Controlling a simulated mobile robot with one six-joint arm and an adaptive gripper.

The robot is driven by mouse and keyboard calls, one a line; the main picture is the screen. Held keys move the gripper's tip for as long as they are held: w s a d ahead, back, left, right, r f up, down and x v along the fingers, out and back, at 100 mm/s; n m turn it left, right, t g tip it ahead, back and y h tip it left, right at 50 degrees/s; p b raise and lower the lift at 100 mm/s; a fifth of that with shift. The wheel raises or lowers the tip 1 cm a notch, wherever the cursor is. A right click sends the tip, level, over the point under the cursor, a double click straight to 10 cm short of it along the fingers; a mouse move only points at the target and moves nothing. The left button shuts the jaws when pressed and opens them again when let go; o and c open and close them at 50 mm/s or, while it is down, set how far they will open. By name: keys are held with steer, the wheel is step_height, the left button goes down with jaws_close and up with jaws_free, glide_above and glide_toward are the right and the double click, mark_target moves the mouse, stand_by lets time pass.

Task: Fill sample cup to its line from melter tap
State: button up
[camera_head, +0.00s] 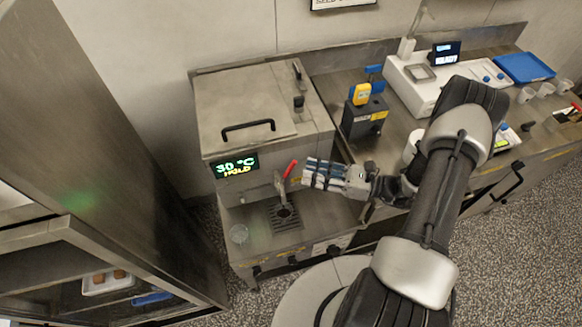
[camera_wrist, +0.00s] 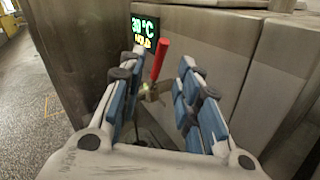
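The melter (camera_head: 262,115) is a steel box with a lid handle, and its display (camera_head: 235,166) reads 30 °C HOLD. Its tap (camera_head: 281,186) has a red lever (camera_head: 290,168) that slants upward; the lever also shows in the wrist view (camera_wrist: 159,60). My gripper (camera_head: 309,173) is just right of the lever, open and empty. In the wrist view the lever appears between my spread fingers (camera_wrist: 160,72), apart from both.
A dark device with a yellow unit (camera_head: 360,94) stands right of the melter. Farther right are a white instrument (camera_head: 415,82), a blue tray (camera_head: 524,68) and several small white cups. A tall steel cabinet (camera_head: 95,150) borders the left.

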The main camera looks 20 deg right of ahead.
mark_target(291, 168)
steer(key=x, duration=0.7)
steer(key=shift+c, duration=0.6)
jaws_close()
